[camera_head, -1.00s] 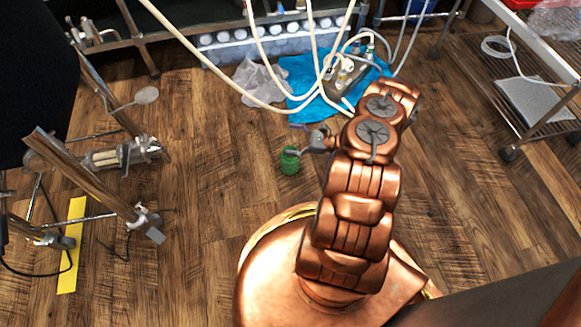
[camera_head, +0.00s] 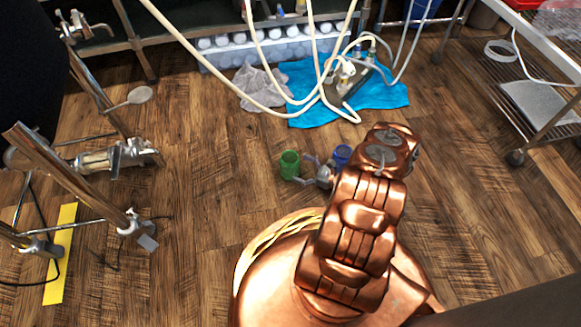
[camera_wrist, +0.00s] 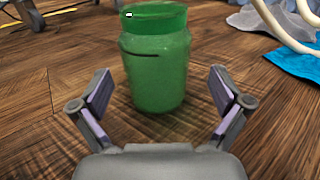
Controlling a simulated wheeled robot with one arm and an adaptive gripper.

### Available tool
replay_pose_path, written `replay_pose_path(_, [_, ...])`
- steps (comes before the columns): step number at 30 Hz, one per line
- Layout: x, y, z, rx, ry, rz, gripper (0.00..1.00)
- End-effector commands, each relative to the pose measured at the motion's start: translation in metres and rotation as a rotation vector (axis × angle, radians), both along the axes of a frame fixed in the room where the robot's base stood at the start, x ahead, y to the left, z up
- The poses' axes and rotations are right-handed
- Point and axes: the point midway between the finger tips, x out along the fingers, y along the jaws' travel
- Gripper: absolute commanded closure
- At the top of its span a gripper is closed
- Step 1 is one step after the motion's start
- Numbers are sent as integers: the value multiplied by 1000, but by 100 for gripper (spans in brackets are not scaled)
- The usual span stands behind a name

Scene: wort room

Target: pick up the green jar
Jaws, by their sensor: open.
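The green jar (camera_head: 289,164) stands upright on the wooden floor, left of my arm. In the wrist view the green jar (camera_wrist: 157,65) is in the middle, just ahead of my gripper (camera_wrist: 160,87). The two fingers are spread wide, one toward each side of the jar's lower part, with visible gaps. The jar looks mostly beyond the fingertips, and nothing is held. In the head view my gripper (camera_head: 301,170) is low, close to the jar's right side.
A blue jar (camera_head: 342,154) stands right of the gripper, partly hidden by my arm. Behind are a blue cloth (camera_head: 305,112), a grey cloth (camera_head: 262,86) and hanging hoses (camera_head: 262,103). A metal stand (camera_head: 85,185) is at left, a wire cart (camera_head: 540,105) at right. Floor left of the green jar is clear.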

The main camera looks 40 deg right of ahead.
Motion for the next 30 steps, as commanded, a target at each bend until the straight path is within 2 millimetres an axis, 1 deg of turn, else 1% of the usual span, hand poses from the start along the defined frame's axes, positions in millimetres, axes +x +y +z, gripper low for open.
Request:
replay_pose_path(7, [20,18,-2,1,1,2,0])
replay_pose_path(12, [33,24,0,-3,1,1,0])
replay_pose_path(21, [36,26,1,-3,1,1,0])
replay_pose_path(22, [36,26,1,-3,1,1,1])
replay_pose_path(23, [36,26,1,-3,1,1,4])
replay_pose_path(30, [36,26,1,-2,1,1,29])
